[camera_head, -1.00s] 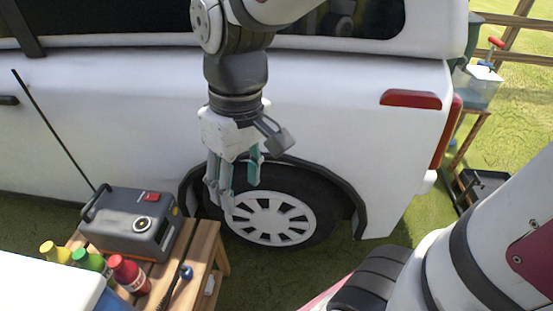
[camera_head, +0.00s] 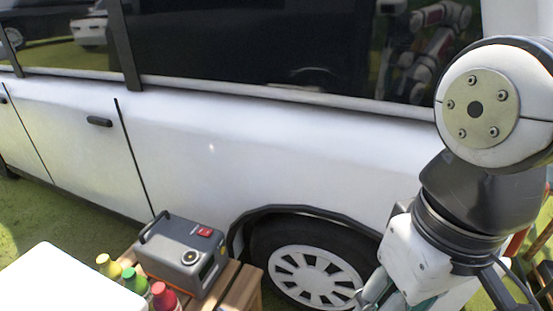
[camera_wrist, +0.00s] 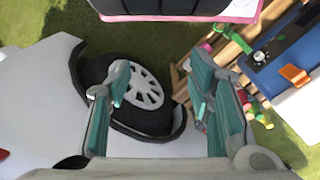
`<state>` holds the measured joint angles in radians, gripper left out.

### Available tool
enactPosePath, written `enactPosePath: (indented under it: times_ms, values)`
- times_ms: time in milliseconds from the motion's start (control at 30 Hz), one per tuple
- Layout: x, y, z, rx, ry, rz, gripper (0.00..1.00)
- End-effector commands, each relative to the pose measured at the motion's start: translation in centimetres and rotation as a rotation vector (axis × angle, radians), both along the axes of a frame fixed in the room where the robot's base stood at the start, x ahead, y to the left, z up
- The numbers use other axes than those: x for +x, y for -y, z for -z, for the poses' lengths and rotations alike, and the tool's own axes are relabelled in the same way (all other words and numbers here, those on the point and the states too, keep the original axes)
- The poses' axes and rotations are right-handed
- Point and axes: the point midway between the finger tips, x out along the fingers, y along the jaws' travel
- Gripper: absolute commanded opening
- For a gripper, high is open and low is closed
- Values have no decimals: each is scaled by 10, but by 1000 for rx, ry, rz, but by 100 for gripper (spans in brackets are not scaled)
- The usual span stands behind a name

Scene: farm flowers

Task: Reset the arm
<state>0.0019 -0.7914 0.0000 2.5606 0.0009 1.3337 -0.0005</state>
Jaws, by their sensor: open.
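My gripper (camera_wrist: 158,95) is open and empty in the wrist view, its two teal-padded fingers apart with the vehicle's wheel showing between and beyond them. In the head view my gripper (camera_head: 385,296) is at the lower right, in front of the white vehicle, with its fingertips partly cut off by the bottom edge. My arm comes down from the right side of that view.
A white vehicle (camera_head: 190,150) fills the back, with its wheel (camera_head: 312,278) low in view. A grey machine (camera_head: 183,255) sits on a wooden bench (camera_head: 240,288), with yellow, green and red bottles (camera_head: 163,295) beside it. A white surface (camera_head: 60,285) is at lower left.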

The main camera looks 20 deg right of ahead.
Motion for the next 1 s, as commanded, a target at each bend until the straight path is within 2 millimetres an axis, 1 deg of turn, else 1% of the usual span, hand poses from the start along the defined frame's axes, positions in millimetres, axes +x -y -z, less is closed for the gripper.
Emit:
enactPosePath:
  times_ms: [333, 400, 667, 767, 1000]
  values:
    - [0, 0, 0, 0, 1, -1, 48]
    - [1, 0, -14, 0, 12, -1, 48]
    - [8, 1, -55, -1, 62, -1, 48]
    - [10, 1, -77, -1, 88, -1, 48]
    - [12, 2, -137, -3, 165, -1, 48]
